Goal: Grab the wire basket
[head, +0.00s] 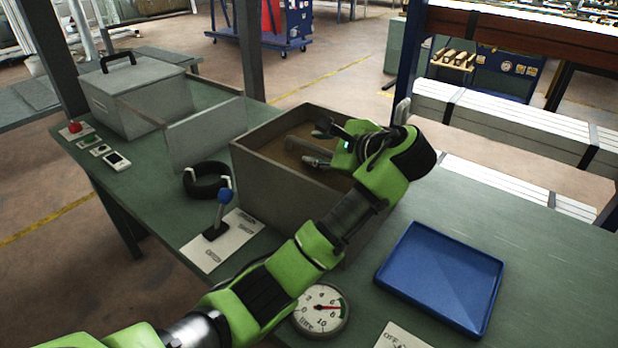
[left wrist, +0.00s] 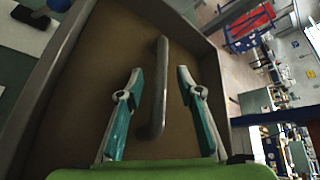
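No basket of wire mesh shows clearly; I see a grey open-topped box (head: 280,186) with a brown inside on the green table. A grey bar like a handle (left wrist: 160,85) stands inside or above this box. My left gripper (head: 317,146) is over the box opening, its fingers pointing left in the head view. In the left wrist view the gripper (left wrist: 160,72) is open, with one finger on each side of the bar and a gap on both sides. My right gripper is not in view.
A blue tray (head: 440,278) lies right of the box, and a round gauge (head: 321,309) sits in front. A blue-knobbed lever (head: 224,200), a black ring (head: 206,181), an upright grey panel (head: 205,133) and a grey lidded case (head: 140,95) stand to the left.

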